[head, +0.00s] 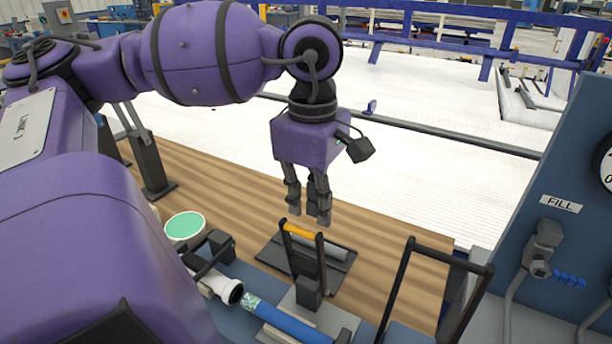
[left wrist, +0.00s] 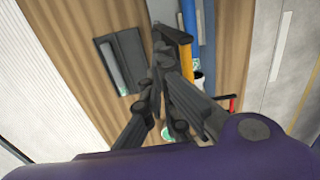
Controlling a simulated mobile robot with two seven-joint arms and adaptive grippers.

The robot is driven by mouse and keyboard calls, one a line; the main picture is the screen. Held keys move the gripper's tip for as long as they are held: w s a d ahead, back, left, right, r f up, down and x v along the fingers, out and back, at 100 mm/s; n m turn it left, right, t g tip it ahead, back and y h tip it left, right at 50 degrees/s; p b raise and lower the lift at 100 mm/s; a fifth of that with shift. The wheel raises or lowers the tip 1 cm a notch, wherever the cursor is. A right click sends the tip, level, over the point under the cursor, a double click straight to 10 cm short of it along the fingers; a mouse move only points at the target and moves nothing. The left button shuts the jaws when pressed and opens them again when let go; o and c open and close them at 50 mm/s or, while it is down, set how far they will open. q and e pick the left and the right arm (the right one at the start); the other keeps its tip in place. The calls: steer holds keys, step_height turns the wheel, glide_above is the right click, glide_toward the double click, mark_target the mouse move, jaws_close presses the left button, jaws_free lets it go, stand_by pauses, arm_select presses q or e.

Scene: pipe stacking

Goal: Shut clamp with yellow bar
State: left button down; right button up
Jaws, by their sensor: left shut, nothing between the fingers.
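The yellow bar (head: 301,231) is the top crosspiece of a black clamp handle (head: 321,266) that stands upright on the bench in the head view. The yellow bar (left wrist: 188,62) also shows in the left wrist view, beside the dark fingers. My left gripper (head: 310,216) hangs fingers down, just behind and above the bar in the head view. Its fingers are shut and empty. Whether they touch the bar cannot be told. A blue pipe (head: 290,322) lies at the clamp's foot, its end near a white fitting (head: 228,290). My right gripper is out of view.
A second black handle frame (head: 404,285) stands upright to the right. A dark tray (head: 343,268) with a grey pipe (head: 320,247) lies behind the clamp. A round green-topped container (head: 184,225) stands left. A blue panel (head: 560,185) rises at right.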

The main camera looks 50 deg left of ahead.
arm_select(q)
steer(key=shift+f, duration=1.3)
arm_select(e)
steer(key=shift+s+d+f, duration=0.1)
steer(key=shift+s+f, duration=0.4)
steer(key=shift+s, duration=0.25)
